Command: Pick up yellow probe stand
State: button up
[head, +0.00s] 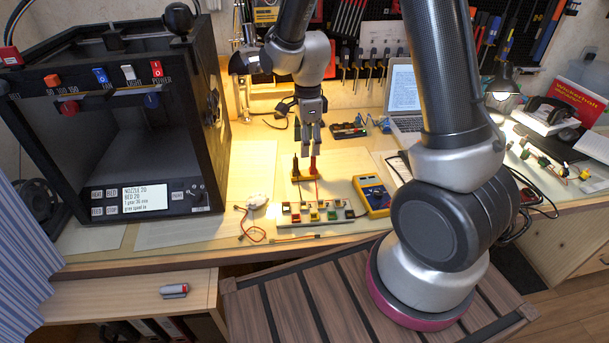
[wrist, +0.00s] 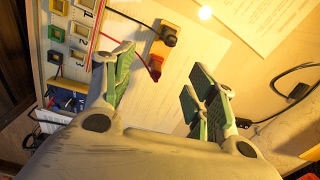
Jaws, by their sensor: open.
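The yellow probe stand (head: 302,178) is on the desk in the middle of the head view. A black probe and a red probe stand upright in it. My gripper (head: 308,140) hangs above and slightly behind the stand, pointing down, with its fingers apart. In the wrist view the yellow stand (wrist: 161,47) shows at the top middle, with the black probe and the red probe (wrist: 155,66) on it. My gripper's fingers (wrist: 160,82) are spread wide in the wrist view, with nothing between them. They look apart from the stand.
A row of coloured, numbered blocks (head: 317,212) lies in front of the stand. A yellow multimeter (head: 373,196) is to its right, and a round white object (head: 257,200) to its left. A black 3D printer (head: 110,115) fills the left side. A laptop (head: 404,95) stands behind.

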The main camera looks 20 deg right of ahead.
aim_at(304, 173)
jog(key=shift+m, duration=0.7)
jog(key=f, duration=1)
jog(key=shift+w+a+f, duration=0.2)
jog(key=shift+a+f, duration=0.05)
jog(key=shift+c, duration=0.2)
